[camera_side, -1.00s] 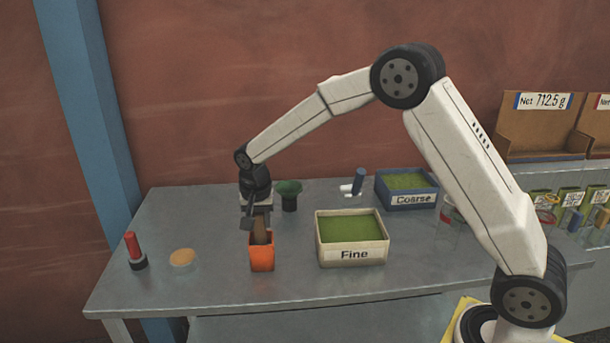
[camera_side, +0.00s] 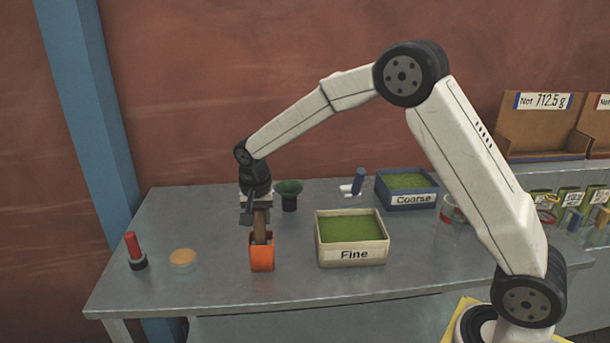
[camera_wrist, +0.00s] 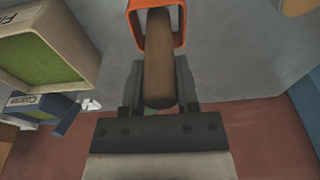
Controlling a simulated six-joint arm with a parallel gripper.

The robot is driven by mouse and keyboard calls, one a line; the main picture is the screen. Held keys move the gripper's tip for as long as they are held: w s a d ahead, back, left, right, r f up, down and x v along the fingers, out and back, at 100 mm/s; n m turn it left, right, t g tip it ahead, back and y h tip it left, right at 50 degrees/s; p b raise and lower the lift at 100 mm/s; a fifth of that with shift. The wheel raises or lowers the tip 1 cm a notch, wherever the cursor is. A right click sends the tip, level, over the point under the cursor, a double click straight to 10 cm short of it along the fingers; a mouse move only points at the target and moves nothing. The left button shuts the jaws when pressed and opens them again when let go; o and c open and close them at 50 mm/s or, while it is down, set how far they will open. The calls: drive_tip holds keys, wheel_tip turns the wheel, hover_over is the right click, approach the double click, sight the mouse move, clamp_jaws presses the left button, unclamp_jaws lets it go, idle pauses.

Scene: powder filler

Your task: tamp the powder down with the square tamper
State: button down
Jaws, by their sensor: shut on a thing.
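An orange square container (camera_side: 262,258) stands upright on the metal table, left of the Fine bin; its rim also shows at the top of the wrist view (camera_wrist: 183,20). My gripper (camera_side: 255,214) is above the container and shut on the brown wooden handle of the square tamper (camera_side: 261,226). In the wrist view the tamper (camera_wrist: 158,60) runs between the fingers down into the container's mouth. The tamper is upright, with its lower end hidden inside the container. The powder inside the container is not visible.
The Fine bin (camera_side: 352,252) of green powder stands close on the right, the blue Coarse bin (camera_side: 412,201) behind it. A green funnel (camera_side: 289,189) stands behind the container. The front table edge is clear.

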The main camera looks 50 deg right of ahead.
drive_tip(key=shift+r, duration=1.85)
drive_tip(key=shift+r, duration=0.1)
drive_tip(key=shift+r, duration=2.7)
